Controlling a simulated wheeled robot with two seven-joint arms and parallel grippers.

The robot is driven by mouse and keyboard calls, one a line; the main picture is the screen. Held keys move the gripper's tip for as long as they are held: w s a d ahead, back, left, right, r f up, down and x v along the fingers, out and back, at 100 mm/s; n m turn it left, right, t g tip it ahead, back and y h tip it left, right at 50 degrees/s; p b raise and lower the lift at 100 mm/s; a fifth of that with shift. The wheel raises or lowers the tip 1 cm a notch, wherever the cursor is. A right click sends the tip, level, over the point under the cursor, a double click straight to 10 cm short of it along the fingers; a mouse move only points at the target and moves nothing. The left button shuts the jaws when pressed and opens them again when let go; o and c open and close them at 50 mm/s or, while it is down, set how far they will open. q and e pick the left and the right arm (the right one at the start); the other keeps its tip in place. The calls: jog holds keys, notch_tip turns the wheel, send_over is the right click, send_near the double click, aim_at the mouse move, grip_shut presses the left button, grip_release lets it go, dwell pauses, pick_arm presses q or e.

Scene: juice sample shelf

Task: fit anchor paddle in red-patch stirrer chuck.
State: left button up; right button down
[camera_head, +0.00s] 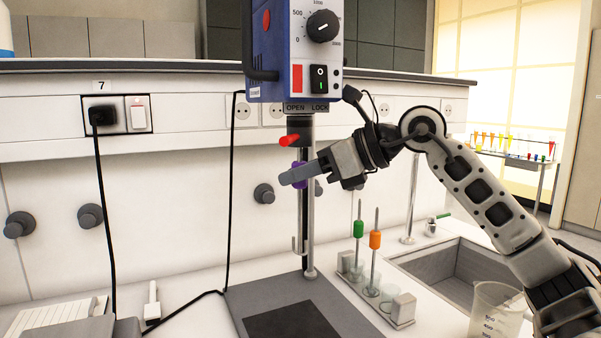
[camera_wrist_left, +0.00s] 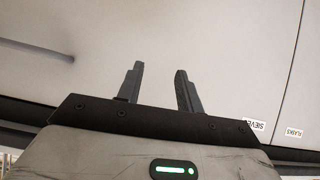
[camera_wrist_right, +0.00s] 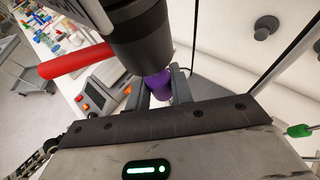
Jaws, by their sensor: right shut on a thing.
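The blue and grey stirrer (camera_head: 297,60) carries a red patch (camera_head: 297,79) on its front. Its dark chuck (camera_head: 300,128) hangs below, with a red lever (camera_head: 289,140) pointing left on the OPEN side; chuck (camera_wrist_right: 140,35) and lever (camera_wrist_right: 75,62) also show in the right wrist view. My right gripper (camera_head: 294,177) is shut on the anchor paddle's purple collar (camera_wrist_right: 157,86), just under the chuck. The paddle's hooked lower end (camera_head: 298,245) hangs upright above the base. I cannot tell whether its shaft top is inside the chuck. My left gripper (camera_wrist_left: 159,72) is open and empty.
The stirrer's base plate (camera_head: 262,300) stands below. A rack (camera_head: 403,310) with green-collared (camera_head: 358,229) and orange-collared (camera_head: 375,240) paddles stands right of it. A sink (camera_head: 450,270) and beaker (camera_head: 495,305) lie further right. A black cable runs down the left side.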

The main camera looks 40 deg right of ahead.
jog(key=shift+d+r, duration=0.1)
jog(key=shift+r, duration=0.25)
jog(key=c, duration=1.1)
grip_release()
jog(key=shift+c, duration=0.2)
jog(key=shift+f, duration=0.1)
pick_arm(q)
jog(key=f+b, duration=0.2)
jog(key=b, duration=0.1)
jog(key=f+b, duration=0.1)
jog(key=b, duration=0.1)
jog(key=shift+w+d+n, duration=0.1)
jog(key=shift+d+n, duration=0.2)
pick_arm(e)
jog(key=v, duration=1.6)
jog(key=shift+f, duration=0.1)
